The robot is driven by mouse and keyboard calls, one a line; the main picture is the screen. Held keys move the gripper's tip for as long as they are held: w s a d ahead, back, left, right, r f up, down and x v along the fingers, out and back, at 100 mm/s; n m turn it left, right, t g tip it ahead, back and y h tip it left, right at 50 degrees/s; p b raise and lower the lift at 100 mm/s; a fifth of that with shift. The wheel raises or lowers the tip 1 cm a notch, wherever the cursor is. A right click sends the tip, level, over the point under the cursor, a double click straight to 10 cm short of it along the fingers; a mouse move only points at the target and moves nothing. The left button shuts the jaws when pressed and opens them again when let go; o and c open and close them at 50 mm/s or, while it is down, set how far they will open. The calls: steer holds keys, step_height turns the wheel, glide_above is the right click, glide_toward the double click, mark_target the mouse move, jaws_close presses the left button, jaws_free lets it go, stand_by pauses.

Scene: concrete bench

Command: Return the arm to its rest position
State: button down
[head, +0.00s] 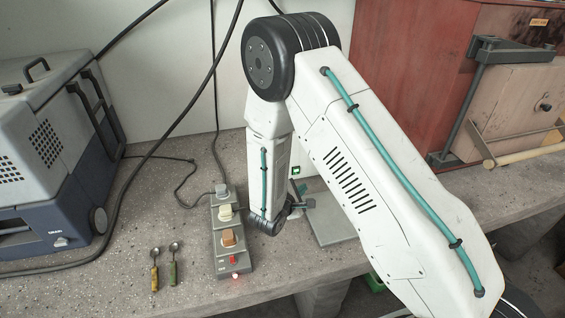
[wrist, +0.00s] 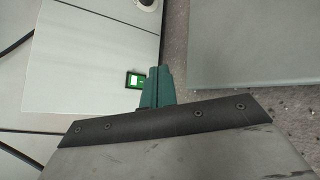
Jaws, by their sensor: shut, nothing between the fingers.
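My arm is white with a teal cable. In the head view the gripper is small and partly hidden near the wrist, above the bench beside a grey flat plate (head: 330,222).
A power strip (head: 221,240) with plugs and a red light stands left of the wrist. Two spoons (head: 154,270) (head: 173,268) lie left of it. A grey-blue case (head: 40,150) stands at far left, with black cables nearby. A red cabinet (head: 400,70) and brown box (head: 520,95) stand right.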

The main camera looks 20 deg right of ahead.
steer(key=s+d+g, duration=0.1)
steer(key=s+d+g+h, duration=0.1)
steer(key=s, duration=0.1)
steer(key=s+d+g+h, duration=0.1)
steer(key=shift+s+d+r, duration=0.1)
steer(key=shift+s+r, duration=0.25)
steer(key=shift+s, duration=0.05)
steer(key=s+d+r+m+g, duration=0.2)
steer(key=s+r+m+g, duration=0.15)
steer(key=s+r, duration=0.25)
steer(key=s+d+r+m+g, duration=0.3)
steer(key=s+r+g, duration=0.2)
steer(key=r, duration=0.1)
steer(key=s+a+r+m+t+y, duration=0.1)
steer(key=s+a+r+m+y, duration=0.2)
steer(key=s+r+y, duration=0.3)
steer(key=s+a+r+m+t+y, duration=0.1)
steer(key=s+a+r+m+y, duration=0.2)
steer(key=s+r, duration=1)
steer(key=s+m+y, duration=0.1)
steer(key=m+y, duration=0.2)
steer(key=shift+r, duration=0.25)
steer(key=c, duration=1.9)
jaws_free()
steer(key=shift+s+r+m+t, duration=0.1)
steer(key=shift+r+m+t, duration=0.2)
steer(key=shift+m+t, duration=0.05)
steer(key=o, duration=0.5)
steer(key=shift+d+r, duration=0.1)
steer(key=shift+d, duration=0.05)
